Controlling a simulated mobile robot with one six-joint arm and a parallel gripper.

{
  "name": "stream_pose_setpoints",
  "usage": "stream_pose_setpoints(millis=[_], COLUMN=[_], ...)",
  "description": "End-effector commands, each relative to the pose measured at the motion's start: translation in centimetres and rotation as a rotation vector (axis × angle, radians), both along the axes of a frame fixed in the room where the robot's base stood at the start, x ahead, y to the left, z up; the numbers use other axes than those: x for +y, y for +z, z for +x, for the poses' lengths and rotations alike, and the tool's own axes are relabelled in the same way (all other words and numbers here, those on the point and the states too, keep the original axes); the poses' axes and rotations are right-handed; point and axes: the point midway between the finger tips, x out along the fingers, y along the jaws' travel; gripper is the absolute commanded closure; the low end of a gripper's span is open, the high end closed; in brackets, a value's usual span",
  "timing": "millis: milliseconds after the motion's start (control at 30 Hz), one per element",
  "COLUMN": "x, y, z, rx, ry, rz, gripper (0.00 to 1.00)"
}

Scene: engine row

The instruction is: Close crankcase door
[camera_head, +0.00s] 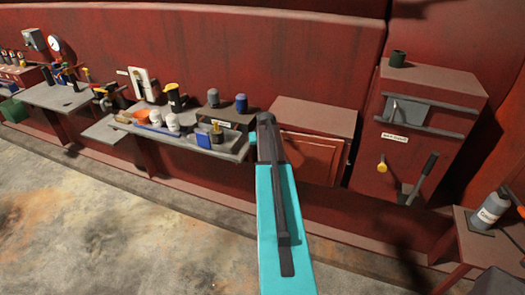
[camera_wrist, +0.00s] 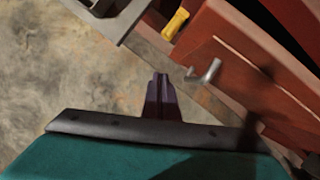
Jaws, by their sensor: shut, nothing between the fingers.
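In the wrist view a red panel (camera_wrist: 245,65) with a bent metal handle (camera_wrist: 207,72) lies to the right. It looks like a door, but I cannot tell how far it stands open. In the head view a red framed door panel (camera_head: 308,155) shows on the low cabinet right of my teal arm; I cannot tell if it is the same panel. My gripper (camera_wrist: 160,82) is shut and empty. In the wrist view its tips are left of and slightly below the handle, with no clear contact. My arm hides the gripper fingers in the head view.
A grey shelf (camera_head: 245,150) with bottles and jars stands left of my arm. A tall red cabinet (camera_head: 375,165) with a lever (camera_head: 424,175) and a small table (camera_head: 470,250) with a grey bottle (camera_head: 489,211) are at right. The floor (camera_head: 120,235) at left is clear.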

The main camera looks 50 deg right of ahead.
Motion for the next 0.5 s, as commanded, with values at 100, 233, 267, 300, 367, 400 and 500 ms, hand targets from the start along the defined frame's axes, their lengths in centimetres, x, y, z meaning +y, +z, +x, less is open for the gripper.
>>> stream_pose_setpoints(millis=[100,233,267,300,367,400,500], x=[0.3,0.8,0.8,0.9,1.0,1.0,1.0], y=[0.8,2.0,2.1,2.3,2.5,2.6,2.6], z=[-0.2,-0.4,-0.4,-0.5,-0.5,-0.5,-0.5], rx=[-0.001,-0.001,-0.002,-0.002,-0.001,-0.001,-0.001], ry=[0.001,0.004,0.004,0.005,0.005,0.005,0.005], rz=[0.0,0.0,0.001,0.0,0.001,0.001,0.001], gripper=[1.0,1.0,1.0,1.0,1.0,1.0,1.0])
